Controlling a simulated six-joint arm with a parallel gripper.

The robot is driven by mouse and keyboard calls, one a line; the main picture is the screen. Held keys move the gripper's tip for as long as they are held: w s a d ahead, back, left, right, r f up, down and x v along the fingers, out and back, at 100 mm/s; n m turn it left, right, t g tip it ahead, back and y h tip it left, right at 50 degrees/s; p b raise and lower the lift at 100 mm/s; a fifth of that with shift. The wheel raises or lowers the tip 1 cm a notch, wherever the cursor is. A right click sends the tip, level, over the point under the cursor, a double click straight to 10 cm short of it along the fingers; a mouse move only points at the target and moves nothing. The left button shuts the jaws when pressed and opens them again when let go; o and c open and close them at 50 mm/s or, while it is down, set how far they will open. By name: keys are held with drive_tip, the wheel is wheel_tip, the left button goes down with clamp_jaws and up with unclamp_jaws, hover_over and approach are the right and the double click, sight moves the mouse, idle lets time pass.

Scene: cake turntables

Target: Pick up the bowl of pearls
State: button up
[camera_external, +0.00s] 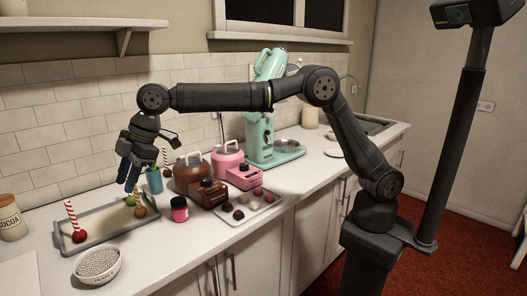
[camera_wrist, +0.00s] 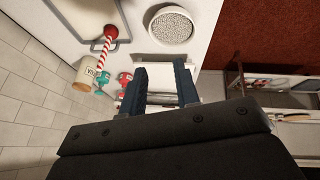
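The bowl of pearls (camera_external: 97,277) is a white bowl filled with small pale pearls, standing at the front left of the counter in the external view. It also shows at the top of the wrist view (camera_wrist: 170,44), upright and apart from my fingers. My gripper (camera_external: 127,182) hangs above the tray, behind and to the right of the bowl in the external view. In the wrist view my gripper (camera_wrist: 162,68) has its two dark blue fingers spread, with a gap between them and nothing held.
A tray (camera_external: 110,238) with cake pops on sticks lies beside the bowl, the red one (camera_external: 79,236) with a striped stick nearest it. A cocoa jar (camera_external: 11,222) stands at the left. Melting pots (camera_external: 188,172), a pink jar (camera_external: 179,212) and a mixer (camera_external: 262,140) stand to the right.

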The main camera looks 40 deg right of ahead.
drive_tip(key=n, duration=0.1)
approach(112, 268)
drive_tip(key=shift+g, duration=0.4)
drive_tip(key=shift+w+a+x, duration=0.1)
drive_tip(key=shift+w+x, duration=0.1)
drive_tip(key=shift+x, duration=2.1)
drive_tip(key=shift+w+a+x, duration=0.15)
drive_tip(key=shift+x, duration=2.1)
drive_tip(key=shift+r, duration=0.25)
clamp_jaws()
